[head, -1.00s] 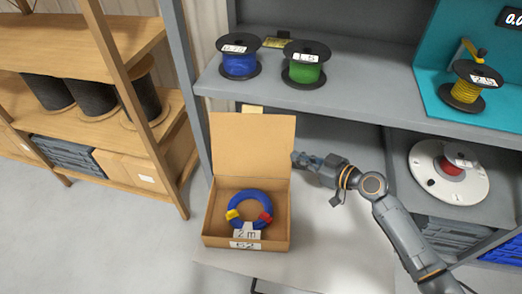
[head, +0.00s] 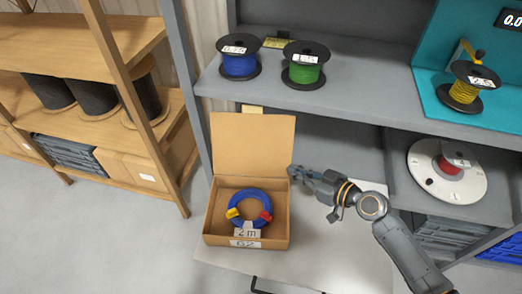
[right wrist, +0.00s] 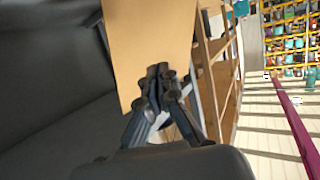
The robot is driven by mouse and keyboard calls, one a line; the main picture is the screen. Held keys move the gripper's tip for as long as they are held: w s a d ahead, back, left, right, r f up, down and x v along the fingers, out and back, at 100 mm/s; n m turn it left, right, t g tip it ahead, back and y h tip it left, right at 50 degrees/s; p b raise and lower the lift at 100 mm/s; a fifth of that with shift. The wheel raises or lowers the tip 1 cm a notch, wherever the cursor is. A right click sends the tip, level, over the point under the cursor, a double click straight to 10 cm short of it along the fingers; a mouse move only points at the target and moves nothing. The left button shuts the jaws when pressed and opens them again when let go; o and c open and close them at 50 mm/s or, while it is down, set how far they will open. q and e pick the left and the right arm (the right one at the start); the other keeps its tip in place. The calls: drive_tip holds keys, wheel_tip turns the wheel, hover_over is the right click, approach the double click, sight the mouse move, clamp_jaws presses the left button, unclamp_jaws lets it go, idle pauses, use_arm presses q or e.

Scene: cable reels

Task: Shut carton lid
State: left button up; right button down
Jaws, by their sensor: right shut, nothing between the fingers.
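The brown cardboard carton (head: 215,241) stands on a light surface with its lid (head: 252,145) open and upright at the back. A coil of blue cable (head: 249,194) with yellow and red pieces and a "2 m" tag lies inside. My right gripper (head: 292,172) is shut and empty beside the right edge of the lid, near the carton's right rear corner. In the right wrist view the lid (right wrist: 150,40) fills the upper middle, and the gripper fingertips (right wrist: 160,72) overlap its lower end; I cannot tell if they touch it. My left gripper is not in view.
A grey shelf (head: 330,100) above the carton holds a blue reel (head: 239,65), a green reel (head: 303,73) and a yellow reel (head: 465,92). A white disc with a reel (head: 446,185) sits lower right. A wooden rack (head: 125,90) stands left.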

drive_tip(key=s, duration=0.2)
drive_tip(key=s+a+p, duration=0.1)
drive_tip(key=s, duration=0.1)
drive_tip(key=shift+s+a, duration=0.15)
drive_tip(key=shift+s, duration=0.25)
idle(0.4)
drive_tip(key=b+v, duration=0.2)
drive_tip(key=v, duration=0.6)
drive_tip(key=shift+b, duration=0.4)
